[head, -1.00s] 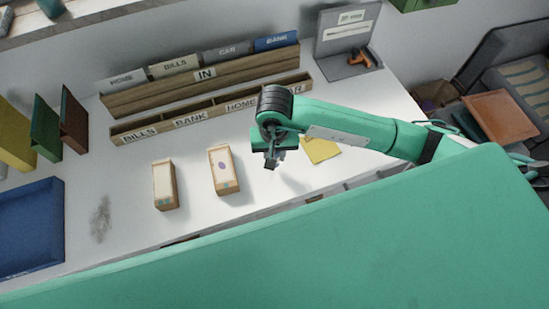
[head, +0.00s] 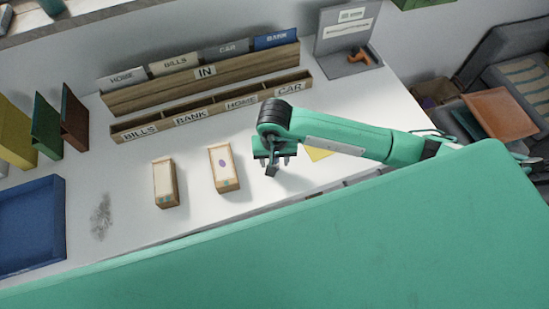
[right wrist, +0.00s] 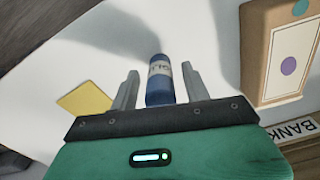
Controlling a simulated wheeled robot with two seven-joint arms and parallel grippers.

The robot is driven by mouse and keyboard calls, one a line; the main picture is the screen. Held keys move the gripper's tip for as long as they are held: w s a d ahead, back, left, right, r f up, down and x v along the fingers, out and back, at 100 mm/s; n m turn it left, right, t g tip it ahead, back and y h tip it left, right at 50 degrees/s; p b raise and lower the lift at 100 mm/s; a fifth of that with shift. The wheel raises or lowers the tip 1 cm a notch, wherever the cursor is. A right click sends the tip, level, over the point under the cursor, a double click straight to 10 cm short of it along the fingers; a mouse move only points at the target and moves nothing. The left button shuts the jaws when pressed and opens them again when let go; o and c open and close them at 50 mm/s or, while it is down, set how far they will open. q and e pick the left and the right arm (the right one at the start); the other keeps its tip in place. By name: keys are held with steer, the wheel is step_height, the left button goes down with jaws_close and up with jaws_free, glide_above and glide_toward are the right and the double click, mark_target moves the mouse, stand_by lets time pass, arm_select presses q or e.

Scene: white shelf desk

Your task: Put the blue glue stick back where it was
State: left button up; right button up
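The blue glue stick (right wrist: 160,82) has a pale label band and shows in the right wrist view between the two fingers of my right gripper (right wrist: 164,92). A gap shows on each side of it, so the fingers are open around it and not closed on it. In the head view my right gripper (head: 272,161) is over the white desk, right of the box with the purple dot. A small dark shape shows at its fingers there, too small to identify surely. I cannot tell whether the stick touches the desk. My left gripper is out of view.
Two boxes (head: 165,184) (head: 224,169) stand left of the gripper. Behind is the wooden file sorter (head: 206,117). A yellow note (head: 318,154) lies right of the gripper. A blue tray (head: 60,225) is at the left; the desk between tray and boxes is clear except for a grey smudge.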

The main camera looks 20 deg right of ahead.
steer(key=shift+r, duration=0.35)
step_height(320, 180, up, 12)
steer(key=b, duration=0.2)
steer(key=shift+f+b, duration=0.15)
steer(key=shift+b, duration=0.2)
stand_by(0.3)
